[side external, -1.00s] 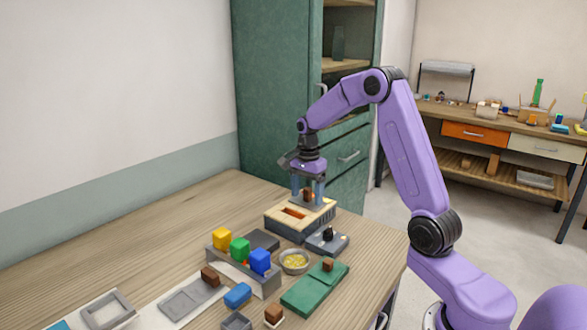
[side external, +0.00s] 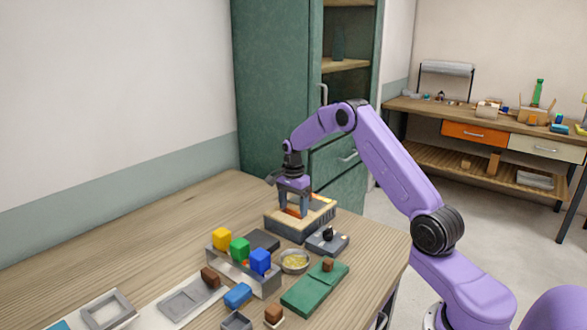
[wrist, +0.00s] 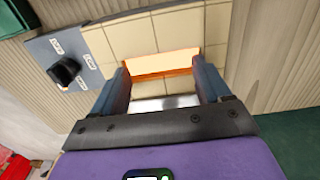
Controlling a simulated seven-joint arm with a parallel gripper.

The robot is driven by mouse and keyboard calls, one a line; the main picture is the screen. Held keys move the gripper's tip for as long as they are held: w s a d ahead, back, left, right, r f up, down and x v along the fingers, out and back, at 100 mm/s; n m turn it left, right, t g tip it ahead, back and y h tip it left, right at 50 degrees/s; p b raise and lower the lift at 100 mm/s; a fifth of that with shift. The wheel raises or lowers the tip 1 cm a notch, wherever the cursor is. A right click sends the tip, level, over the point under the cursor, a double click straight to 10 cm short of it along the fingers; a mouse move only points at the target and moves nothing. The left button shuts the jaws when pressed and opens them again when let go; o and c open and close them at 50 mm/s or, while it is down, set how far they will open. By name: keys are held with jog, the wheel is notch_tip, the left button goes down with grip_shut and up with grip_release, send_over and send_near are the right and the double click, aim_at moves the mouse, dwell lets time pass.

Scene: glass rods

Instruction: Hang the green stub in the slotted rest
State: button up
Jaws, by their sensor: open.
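A green block (side external: 240,249), which looks like the green stub, sits in the grey slotted rest (side external: 268,290), between a yellow block (side external: 222,238) and a blue block (side external: 260,261). Whatever hangs below the blocks is mostly hidden by the rest's front. My gripper (side external: 292,214) is well behind the rest, pointing down at the tan-topped heater box (side external: 299,234). In the wrist view, the open fingers (wrist: 165,90) stand on either side of the box's glowing orange opening (wrist: 165,72). I see no block between them.
A grey control block with a black knob (side external: 328,234) adjoins the heater. A bowl of yellow bits (side external: 295,262), a green mat (side external: 314,289) with a brown block, and a loose blue block (side external: 237,295) lie nearby.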

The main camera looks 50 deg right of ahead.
notch_tip(320, 180, up, 13)
jog(key=s+a+r+n, duration=0.2)
jog(key=s+a+n, duration=0.5)
jog(key=a, duration=0.5)
jog(key=s+a+r+n, duration=0.1)
jog(key=s+a+n, duration=0.65)
jog(key=a, duration=0.55)
jog(key=s+a+f+n, duration=0.1)
jog(key=s+f+n, duration=0.2)
jog(key=s+n, duration=1.3)
jog(key=s, duration=0.9)
jog(key=shift+s+f, duration=0.2)
jog(key=shift+s, duration=0.05)
jog(key=shift+a, duration=0.1)
